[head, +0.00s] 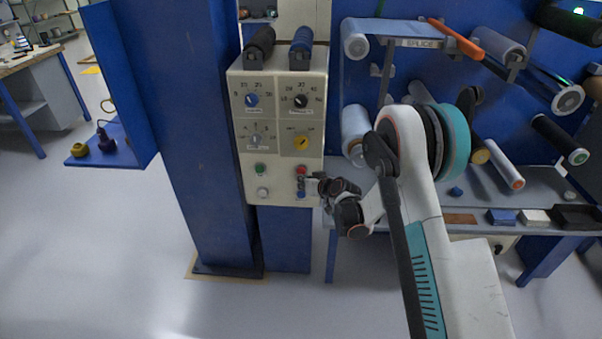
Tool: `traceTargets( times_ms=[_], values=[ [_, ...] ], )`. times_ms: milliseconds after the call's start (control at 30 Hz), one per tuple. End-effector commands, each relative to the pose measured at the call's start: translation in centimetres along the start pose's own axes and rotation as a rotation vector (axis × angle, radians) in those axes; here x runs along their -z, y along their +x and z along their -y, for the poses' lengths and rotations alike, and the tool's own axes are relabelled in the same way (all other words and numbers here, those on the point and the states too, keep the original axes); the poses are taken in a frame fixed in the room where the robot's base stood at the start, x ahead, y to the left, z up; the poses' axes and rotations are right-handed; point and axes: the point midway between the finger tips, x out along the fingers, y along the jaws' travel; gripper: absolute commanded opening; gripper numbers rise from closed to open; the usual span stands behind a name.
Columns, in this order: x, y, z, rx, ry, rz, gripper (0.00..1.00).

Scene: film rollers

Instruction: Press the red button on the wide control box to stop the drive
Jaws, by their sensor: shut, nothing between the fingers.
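The wide control box (278,150) is cream coloured and stands upright in the middle of the head view, on a blue support. It has several dials above and small buttons below. The red button (301,169) is at the lower right of its face, with a green button (260,169) to its left. A white button (263,193) sits under the green one. My gripper (316,184) is shut and empty, with its tips at the right edge of the box, slightly below and right of the red button. I cannot tell whether the tips touch the box.
A blue column (180,130) rises left of the box, with a small blue shelf (120,145) holding a few items. To the right is a blue machine panel with rollers (502,172) and a grey ledge (540,190). The floor (110,240) at front left is clear.

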Motion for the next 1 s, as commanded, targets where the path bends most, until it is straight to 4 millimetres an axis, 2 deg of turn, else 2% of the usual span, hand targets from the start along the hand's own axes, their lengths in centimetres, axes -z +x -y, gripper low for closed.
traceTargets(
  times_ms=[1000],
  values=[
    [0.46,0.57,-0.43,0.000,0.000,0.000,0.00]
  ],
)
